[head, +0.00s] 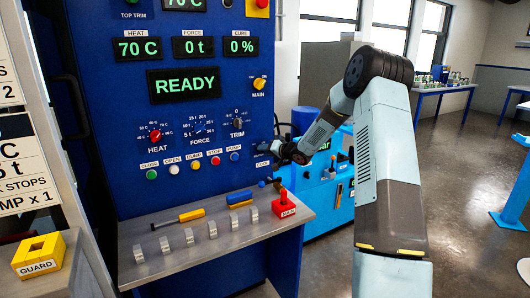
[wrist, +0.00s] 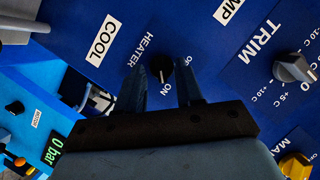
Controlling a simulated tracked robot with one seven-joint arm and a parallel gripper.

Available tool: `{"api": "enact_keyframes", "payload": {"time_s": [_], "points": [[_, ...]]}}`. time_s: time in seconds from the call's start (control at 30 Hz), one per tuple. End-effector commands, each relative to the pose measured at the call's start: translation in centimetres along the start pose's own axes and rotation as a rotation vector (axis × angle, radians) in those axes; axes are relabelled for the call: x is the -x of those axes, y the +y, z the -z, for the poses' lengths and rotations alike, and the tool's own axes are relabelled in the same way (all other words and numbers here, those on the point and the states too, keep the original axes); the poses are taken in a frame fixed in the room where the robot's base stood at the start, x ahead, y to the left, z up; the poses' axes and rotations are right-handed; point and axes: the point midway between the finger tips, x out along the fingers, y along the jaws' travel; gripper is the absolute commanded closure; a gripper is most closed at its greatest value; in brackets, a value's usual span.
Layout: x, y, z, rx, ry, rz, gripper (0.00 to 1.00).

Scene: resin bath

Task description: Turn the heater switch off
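The heater switch (wrist: 160,67) is a small black rotary knob on the blue panel, beside the HEATER label in the wrist view. Lettering beginning with O stands to its right, partly covered. A light mark shows on the knob, but its setting is hard to read. My gripper (wrist: 162,80) is open, with one dark finger on each side of the knob in the picture. I cannot tell whether the fingers touch it. In the head view my gripper (head: 283,151) is at the panel's right edge and hides the heater switch.
The TRIM knob (wrist: 295,68) and a yellow knob (wrist: 297,166) are to the right in the wrist view. A light-blue machine (head: 318,212) stands behind my gripper.

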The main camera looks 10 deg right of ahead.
Motion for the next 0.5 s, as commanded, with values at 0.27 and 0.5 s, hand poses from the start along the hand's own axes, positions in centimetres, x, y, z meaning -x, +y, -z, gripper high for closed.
{"api": "enact_keyframes", "payload": {"time_s": [0.27, 0.5], "points": [[-0.59, 0.01, -0.01, 0.0, 0.0, 0.0, 0.64], [-0.57, 0.0, -0.01, 0.0, 0.0, 0.0, 0.75]]}}
